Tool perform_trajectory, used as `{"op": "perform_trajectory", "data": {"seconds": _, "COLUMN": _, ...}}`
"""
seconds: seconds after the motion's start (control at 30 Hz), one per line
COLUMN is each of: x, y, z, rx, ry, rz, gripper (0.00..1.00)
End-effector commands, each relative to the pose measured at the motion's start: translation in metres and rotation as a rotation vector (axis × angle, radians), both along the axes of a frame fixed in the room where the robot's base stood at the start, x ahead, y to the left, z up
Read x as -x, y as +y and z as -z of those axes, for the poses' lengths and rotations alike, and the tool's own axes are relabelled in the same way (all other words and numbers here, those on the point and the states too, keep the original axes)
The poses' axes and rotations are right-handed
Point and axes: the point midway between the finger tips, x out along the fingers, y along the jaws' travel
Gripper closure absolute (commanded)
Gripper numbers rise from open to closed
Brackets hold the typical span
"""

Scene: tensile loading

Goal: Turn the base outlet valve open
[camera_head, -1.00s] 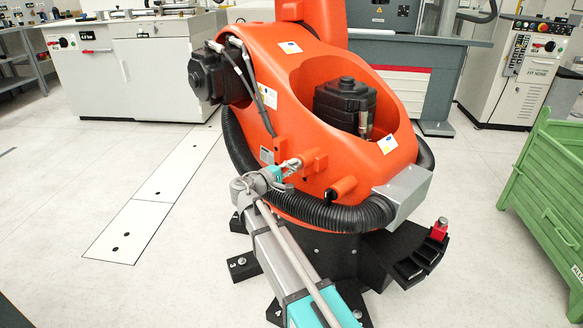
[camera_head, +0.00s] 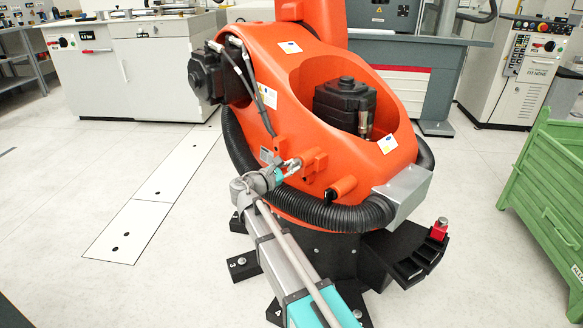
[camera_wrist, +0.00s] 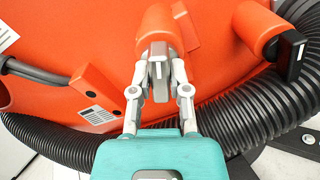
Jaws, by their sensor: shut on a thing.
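The valve is an orange stub (camera_wrist: 158,30) on the orange robot base, with a short grey lever (camera_wrist: 160,70) at its front. In the head view, the orange stub (camera_head: 314,161) shows just right of my fingertips. My gripper (camera_wrist: 161,78) is shut on the grey lever, with one finger on each side of it. In the head view, my gripper (camera_head: 292,164) reaches the orange base from the lower left, and the lever is too small to make out there.
A second orange stub with a black end (camera_wrist: 278,40) is close on the right. A black corrugated hose (camera_head: 345,214) runs below. An orange block (camera_wrist: 98,90) is left of my fingers. A green crate (camera_head: 548,190) stands at right. Floor at left is clear.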

Motion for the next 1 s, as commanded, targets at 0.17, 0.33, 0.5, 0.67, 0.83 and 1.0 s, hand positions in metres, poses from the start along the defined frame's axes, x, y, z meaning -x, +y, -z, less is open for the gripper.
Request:
{"op": "perform_trajectory", "data": {"seconds": 0.17, "x": -0.0076, "y": -0.0024, "z": -0.0028, "rx": 0.115, "ry": 0.090, "rz": 0.000, "gripper": 1.00}}
{"op": "perform_trajectory", "data": {"seconds": 0.33, "x": -0.0079, "y": -0.0023, "z": -0.0028, "rx": 0.191, "ry": 0.160, "rz": 0.001, "gripper": 1.00}}
{"op": "perform_trajectory", "data": {"seconds": 0.5, "x": -0.0080, "y": -0.0022, "z": -0.0028, "rx": 0.236, "ry": 0.200, "rz": 0.001, "gripper": 1.00}}
{"op": "perform_trajectory", "data": {"seconds": 0.67, "x": -0.0081, "y": -0.0021, "z": -0.0029, "rx": 0.252, "ry": 0.214, "rz": 0.001, "gripper": 1.00}}
{"op": "perform_trajectory", "data": {"seconds": 0.83, "x": -0.0082, "y": -0.0019, "z": -0.0029, "rx": 0.255, "ry": 0.216, "rz": 0.001, "gripper": 1.00}}
{"op": "perform_trajectory", "data": {"seconds": 1.0, "x": -0.0083, "y": -0.0019, "z": -0.0029, "rx": 0.254, "ry": 0.216, "rz": 0.001, "gripper": 1.00}}
